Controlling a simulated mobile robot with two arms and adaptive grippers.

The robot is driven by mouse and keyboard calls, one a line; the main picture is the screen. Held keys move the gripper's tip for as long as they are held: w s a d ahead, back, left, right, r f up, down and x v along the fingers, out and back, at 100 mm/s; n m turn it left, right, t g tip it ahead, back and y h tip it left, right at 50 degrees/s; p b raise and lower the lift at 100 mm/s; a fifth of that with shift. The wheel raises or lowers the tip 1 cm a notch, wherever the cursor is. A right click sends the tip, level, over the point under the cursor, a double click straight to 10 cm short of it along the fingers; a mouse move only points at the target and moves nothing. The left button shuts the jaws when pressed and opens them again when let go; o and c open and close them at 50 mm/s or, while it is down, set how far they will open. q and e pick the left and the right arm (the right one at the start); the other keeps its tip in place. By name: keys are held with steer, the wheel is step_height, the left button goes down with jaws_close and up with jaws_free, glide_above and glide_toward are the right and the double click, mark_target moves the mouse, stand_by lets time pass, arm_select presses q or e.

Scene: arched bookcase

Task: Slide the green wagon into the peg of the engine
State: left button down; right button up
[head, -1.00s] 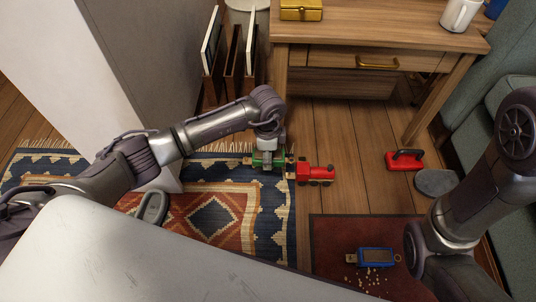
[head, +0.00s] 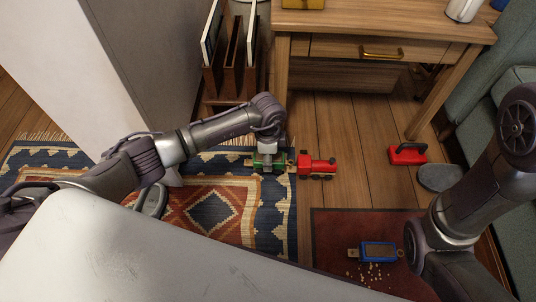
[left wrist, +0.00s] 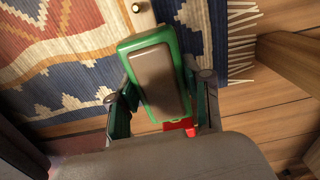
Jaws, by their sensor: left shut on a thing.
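The green wagon (head: 257,163) stands on the edge of the patterned rug, in line with the red engine. My left gripper (head: 268,160) comes down over it from above and is shut on it. The left wrist view shows the wagon (left wrist: 156,42), with its brown top, between the fingers of the gripper (left wrist: 160,100). The red engine (head: 318,168) stands just right of the wagon, on the wooden floor. A small tan piece lies between them; I cannot tell whether it is joined to both. A bit of red shows below the wagon in the wrist view (left wrist: 178,125). My right gripper is out of view.
A blue wagon (head: 378,252) sits on the dark red mat (head: 330,232) with crumbs beside it. A red block with a black handle (head: 408,154) and a grey disc (head: 439,178) lie at the right. A wooden desk (head: 385,22) stands behind.

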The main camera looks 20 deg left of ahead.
arm_select(q)
steer(key=shift+f, duration=0.3)
steer(key=shift+p, duration=0.45)
stand_by(0.9)
steer(key=shift+r+p, duration=0.1)
steer(key=shift+p, duration=0.2)
steer(key=shift+p, duration=0.4)
stand_by(0.5)
steer(key=shift+f+b, duration=0.85)
steer(key=shift+f, duration=0.6)
steer(key=shift+c, duration=2.1)
jaws_free()
